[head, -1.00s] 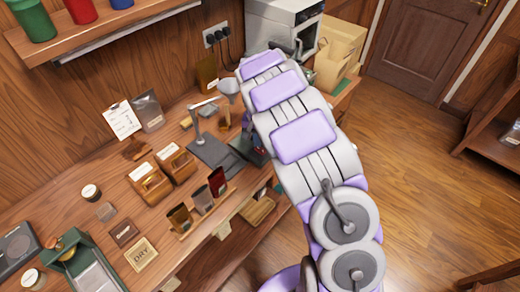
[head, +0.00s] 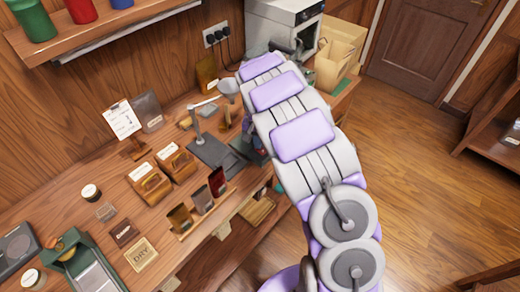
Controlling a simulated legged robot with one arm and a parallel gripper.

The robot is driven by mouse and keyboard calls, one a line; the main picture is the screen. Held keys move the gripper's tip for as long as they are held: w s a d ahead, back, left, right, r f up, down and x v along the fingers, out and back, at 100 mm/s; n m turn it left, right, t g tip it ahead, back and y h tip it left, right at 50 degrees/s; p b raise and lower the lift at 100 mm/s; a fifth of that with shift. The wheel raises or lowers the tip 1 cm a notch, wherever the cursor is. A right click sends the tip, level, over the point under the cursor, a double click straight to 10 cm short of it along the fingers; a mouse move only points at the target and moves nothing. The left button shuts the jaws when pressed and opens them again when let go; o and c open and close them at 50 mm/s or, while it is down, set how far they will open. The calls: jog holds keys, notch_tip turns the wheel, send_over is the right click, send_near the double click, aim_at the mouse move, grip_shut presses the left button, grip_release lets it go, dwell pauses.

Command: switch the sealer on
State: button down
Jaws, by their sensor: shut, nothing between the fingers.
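I cannot surely pick out the sealer. A dark green device (head: 247,147) on the bench, left of my arm, may be it, but my arm covers most of it and no switch can be made out. My arm reaches from the lower right up over the right part of the bench. My gripper's fingers are hidden behind the arm links, so I cannot see what they are near or touching.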

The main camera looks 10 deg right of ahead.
jog(key=shift+f, duration=0.3)
jog(key=shift+r, duration=0.15)
jog(key=shift+r+p, duration=1.45)
jog(key=shift+r, duration=1.95)
jog(key=s+d+r+n, duration=0.1)
jog(key=s+r, duration=0.6)
jog(key=s, duration=0.3)
jog(key=s+d+r, duration=0.2)
jog(key=s+r, duration=0.4)
jog(key=s, duration=0.3)
jog(key=s+a+r+n+g, duration=0.1)
jog(key=s+a+n, duration=0.2)
jog(key=s, duration=2)
jog(key=shift+r+n+g, duration=0.2)
jog(key=shift+n+g, duration=0.2)
